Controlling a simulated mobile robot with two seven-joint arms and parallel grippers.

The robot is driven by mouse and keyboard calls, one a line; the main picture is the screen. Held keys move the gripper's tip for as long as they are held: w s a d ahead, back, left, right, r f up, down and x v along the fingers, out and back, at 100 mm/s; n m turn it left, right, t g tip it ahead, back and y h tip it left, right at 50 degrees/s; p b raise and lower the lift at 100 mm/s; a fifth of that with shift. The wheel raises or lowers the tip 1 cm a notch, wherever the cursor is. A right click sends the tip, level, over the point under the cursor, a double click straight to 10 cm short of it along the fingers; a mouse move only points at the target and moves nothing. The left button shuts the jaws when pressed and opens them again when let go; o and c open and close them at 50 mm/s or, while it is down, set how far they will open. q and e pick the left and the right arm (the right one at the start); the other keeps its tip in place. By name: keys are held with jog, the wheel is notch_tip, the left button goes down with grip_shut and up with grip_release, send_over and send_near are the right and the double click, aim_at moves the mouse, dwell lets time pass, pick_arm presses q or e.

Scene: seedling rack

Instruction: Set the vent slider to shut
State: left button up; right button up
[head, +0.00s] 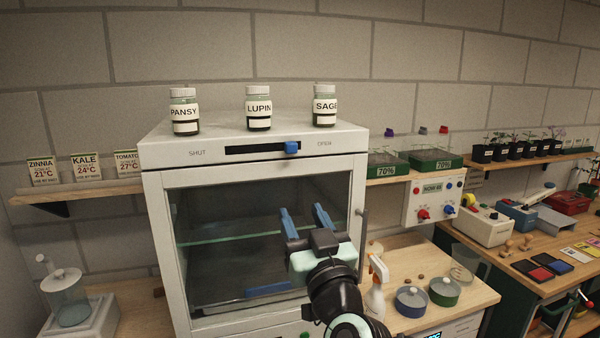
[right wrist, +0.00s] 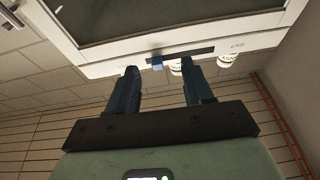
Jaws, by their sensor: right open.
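The vent slider is a blue knob (head: 291,147) in a dark horizontal slot (head: 240,150) on the top front of the white cabinet (head: 155,215). The slot is marked SHUT at its left and OPEN at its right; the knob sits near the right end. My right gripper (head: 306,213) is open and empty in front of the glass door, below the knob. In the right wrist view the blue knob (right wrist: 157,62) shows beyond and between the two open fingers (right wrist: 164,80), apart from them. My left gripper is not in view.
Jars labelled PANSY (head: 184,112), LUPIN (head: 259,109) and SAGE (head: 325,107) stand on top of the cabinet. A door handle (head: 361,228) is right of my gripper. A spray bottle (head: 377,285) and round tins (head: 412,301) stand on the bench at right.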

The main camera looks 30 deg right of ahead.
aim_at(293, 146)
notch_tip(293, 146, up, 4)
jog(key=s+t+h, duration=0.1)
jog(key=s, duration=0.2)
jog(key=p+x, duration=0.2)
jog(key=x, duration=0.5)
jog(key=p+x, duration=0.2)
jog(key=x, duration=0.4)
jog(key=shift+w+d+r, duration=0.15)
jog(key=shift+w+d, duration=0.15)
jog(key=shift+d, duration=0.05)
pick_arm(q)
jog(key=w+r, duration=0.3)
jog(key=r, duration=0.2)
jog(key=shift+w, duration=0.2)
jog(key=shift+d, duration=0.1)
pick_arm(e)
grip_shut()
